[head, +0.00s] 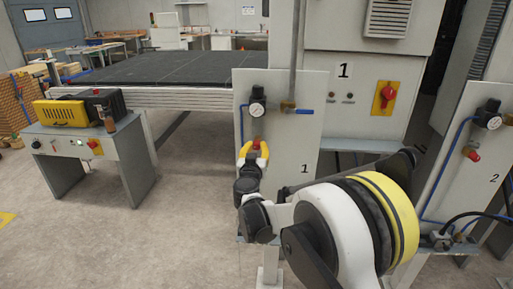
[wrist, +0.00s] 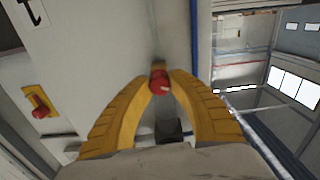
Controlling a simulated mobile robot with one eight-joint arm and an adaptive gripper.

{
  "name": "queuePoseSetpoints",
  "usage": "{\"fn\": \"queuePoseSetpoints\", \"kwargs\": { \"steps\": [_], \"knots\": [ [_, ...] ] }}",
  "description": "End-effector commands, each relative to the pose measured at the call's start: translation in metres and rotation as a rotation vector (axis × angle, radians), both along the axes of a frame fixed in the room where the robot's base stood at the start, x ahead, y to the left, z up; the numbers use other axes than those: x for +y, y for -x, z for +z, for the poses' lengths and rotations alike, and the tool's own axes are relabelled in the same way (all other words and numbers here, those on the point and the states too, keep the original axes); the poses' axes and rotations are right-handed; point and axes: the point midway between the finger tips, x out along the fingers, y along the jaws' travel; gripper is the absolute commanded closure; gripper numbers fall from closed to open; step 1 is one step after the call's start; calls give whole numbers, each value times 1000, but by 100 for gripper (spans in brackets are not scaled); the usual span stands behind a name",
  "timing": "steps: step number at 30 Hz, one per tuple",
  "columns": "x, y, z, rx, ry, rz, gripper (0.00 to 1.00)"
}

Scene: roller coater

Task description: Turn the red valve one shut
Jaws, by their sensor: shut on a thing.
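The red valve (head: 256,142) sits on the grey panel marked 1, below a round pressure gauge (head: 257,93). My gripper (head: 254,150) is at the valve, with its yellow fingers on either side of it. In the wrist view the red valve (wrist: 159,83) shows between the two yellow fingertips (wrist: 160,78), and the fingers are shut on it. Parts of the valve's sides are hidden by the fingertips. The valve's exact turn angle cannot be told.
A blue-handled tap (head: 303,111) sits right of the gauge. A red rotary switch (head: 387,95) on a yellow plate is on the cabinet. Panel 2 (head: 475,170) has another red valve (head: 471,154). A grey control desk (head: 75,150) stands left, with open floor before it.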

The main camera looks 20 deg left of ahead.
Motion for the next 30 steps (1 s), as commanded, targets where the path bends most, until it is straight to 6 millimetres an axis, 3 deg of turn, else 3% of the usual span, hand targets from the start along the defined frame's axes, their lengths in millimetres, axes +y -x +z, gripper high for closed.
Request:
{"fn": "queuePoseSetpoints", "kwargs": {
  "steps": [11, 30],
  "knots": [
    [0, 0, 0, 35, -144, 0, 100],
    [-1, 0, 0, 173, -718, 0, 100]
  ]
}}
